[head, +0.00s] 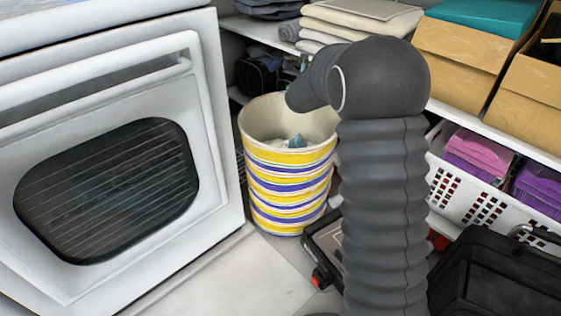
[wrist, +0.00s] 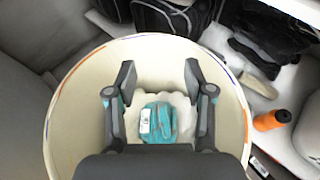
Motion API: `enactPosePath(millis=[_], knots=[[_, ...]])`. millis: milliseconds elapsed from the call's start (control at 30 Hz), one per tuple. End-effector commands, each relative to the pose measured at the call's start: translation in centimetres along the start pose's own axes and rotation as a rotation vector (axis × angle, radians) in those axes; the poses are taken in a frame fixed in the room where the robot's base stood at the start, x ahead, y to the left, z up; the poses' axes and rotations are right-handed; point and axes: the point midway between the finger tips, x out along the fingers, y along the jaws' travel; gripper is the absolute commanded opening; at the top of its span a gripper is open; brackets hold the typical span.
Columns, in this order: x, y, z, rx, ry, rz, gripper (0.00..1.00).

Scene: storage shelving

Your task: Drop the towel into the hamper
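The hamper (head: 287,180) is a round bin with yellow, white and blue stripes, standing on the floor beside the white machine. In the wrist view its cream rim (wrist: 62,110) surrounds my gripper (wrist: 159,78). The two fingers are spread apart with nothing clasped between their tips. A teal bundle with a white tag, seemingly the towel (wrist: 160,120), lies low in the hamper on whitish cloth, in line with the gap between the fingers. Some teal also shows inside the hamper in the head view (head: 297,141). My arm hides most of the gripper there.
The white front-loading machine (head: 110,150) stands close on the left. Shelves with folded cloths (head: 350,20) and cardboard boxes (head: 465,55) are behind and right. A white basket (head: 465,190) and a black case (head: 500,275) are at right.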

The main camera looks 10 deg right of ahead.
Motion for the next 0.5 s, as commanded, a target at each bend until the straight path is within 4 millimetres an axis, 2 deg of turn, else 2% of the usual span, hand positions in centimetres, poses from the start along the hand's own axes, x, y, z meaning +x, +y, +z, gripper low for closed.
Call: enactPosePath(millis=[267, 500], knots=[[-0.6, 0.0, -0.1, 0.0, 0.001, 0.0, 0.52], [-4.1, 0.1, 0.1, 0.0, -0.001, 0.002, 0.52]])
